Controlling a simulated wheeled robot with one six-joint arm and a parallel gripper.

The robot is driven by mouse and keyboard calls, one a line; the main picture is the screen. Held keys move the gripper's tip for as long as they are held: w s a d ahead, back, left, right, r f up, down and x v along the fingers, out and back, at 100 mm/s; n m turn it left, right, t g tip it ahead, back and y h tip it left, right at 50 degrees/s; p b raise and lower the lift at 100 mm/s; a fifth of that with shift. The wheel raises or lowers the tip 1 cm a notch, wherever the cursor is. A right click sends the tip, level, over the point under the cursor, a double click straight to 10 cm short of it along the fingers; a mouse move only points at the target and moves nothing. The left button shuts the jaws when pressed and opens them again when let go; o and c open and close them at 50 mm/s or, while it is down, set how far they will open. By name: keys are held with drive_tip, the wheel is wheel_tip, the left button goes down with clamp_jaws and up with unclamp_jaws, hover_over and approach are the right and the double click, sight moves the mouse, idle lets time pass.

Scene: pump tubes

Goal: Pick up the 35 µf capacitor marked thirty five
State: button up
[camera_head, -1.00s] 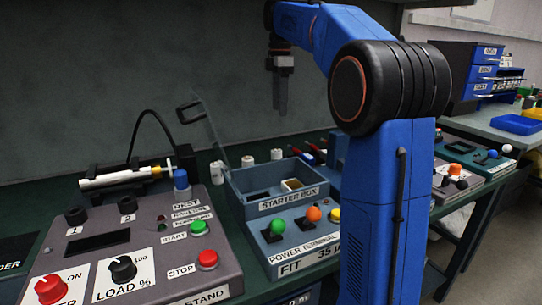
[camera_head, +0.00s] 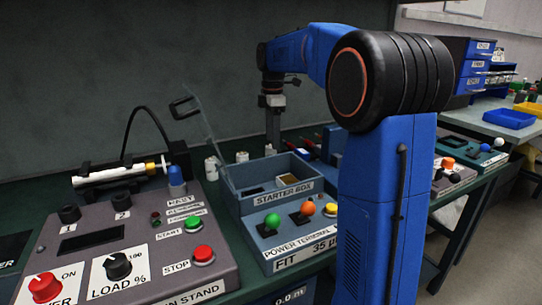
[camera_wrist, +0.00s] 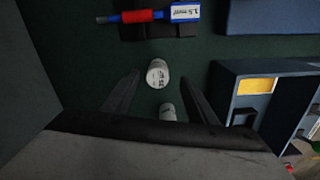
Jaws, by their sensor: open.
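Several small white capacitors stand on the bench behind the starter box (camera_head: 284,199): one at the left (camera_head: 212,168), one in the middle (camera_head: 242,157) and one beside my gripper (camera_head: 272,130). In the wrist view, one white capacitor (camera_wrist: 157,74) with dark markings is between and below my open fingers (camera_wrist: 160,80). A second white capacitor (camera_wrist: 167,112) is closer to the palm. The markings are too small to read for certain. My gripper is empty and points down. A label on the box front reads FIT 35 µ, cut off by my arm.
The starter box's raised clear lid (camera_head: 205,125) stands left of my gripper. A control panel (camera_head: 130,240) fills the left front. In the wrist view, a red and blue tool (camera_wrist: 150,15) lies beyond the capacitors and the box is at the right.

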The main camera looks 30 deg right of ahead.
sight(271, 154)
drive_tip(key=shift+w+a+f, duration=0.1)
drive_tip(key=shift+f, duration=1)
drive_tip(key=shift+w+a+f, duration=0.1)
drive_tip(key=shift+f, duration=1)
drive_tip(key=c, duration=1.2)
